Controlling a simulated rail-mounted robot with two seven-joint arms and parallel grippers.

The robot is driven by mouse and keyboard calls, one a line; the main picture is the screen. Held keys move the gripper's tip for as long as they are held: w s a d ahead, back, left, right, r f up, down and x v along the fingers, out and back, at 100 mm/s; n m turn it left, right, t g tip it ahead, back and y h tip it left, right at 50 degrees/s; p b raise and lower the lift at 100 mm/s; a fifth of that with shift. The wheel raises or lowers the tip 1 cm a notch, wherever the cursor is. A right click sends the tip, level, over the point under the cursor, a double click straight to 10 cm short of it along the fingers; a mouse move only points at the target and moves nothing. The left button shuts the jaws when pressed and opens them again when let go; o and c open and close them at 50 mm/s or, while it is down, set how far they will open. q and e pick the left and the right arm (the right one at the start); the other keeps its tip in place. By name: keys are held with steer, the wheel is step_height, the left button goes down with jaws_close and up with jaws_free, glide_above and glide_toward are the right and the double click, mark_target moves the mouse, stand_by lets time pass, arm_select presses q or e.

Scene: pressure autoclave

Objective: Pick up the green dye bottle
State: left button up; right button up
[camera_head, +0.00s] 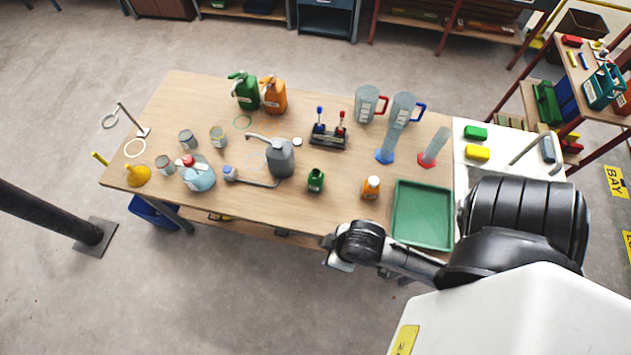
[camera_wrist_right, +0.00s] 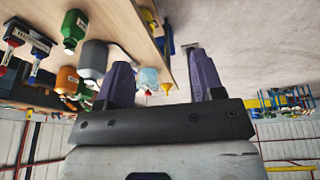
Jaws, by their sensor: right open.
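The small green dye bottle (camera_head: 316,180) stands upright near the front edge of the wooden table, left of a small orange bottle (camera_head: 371,187). In the right wrist view the green bottle (camera_wrist_right: 75,30) shows at the upper left, outside my jaws. My right gripper (camera_head: 338,260) is off the table's front edge, below and slightly right of the bottle in the head view. Its purple fingers (camera_wrist_right: 160,75) are apart with nothing between them. My left gripper is not in view.
A grey jug (camera_head: 281,158) stands behind and left of the bottle. A green tray (camera_head: 423,215) lies to the right. A rack with blue and red handles (camera_head: 328,138) stands behind. Larger green (camera_head: 244,92) and orange (camera_head: 274,98) jugs are at the back.

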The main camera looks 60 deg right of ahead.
steer(key=o, duration=0.6)
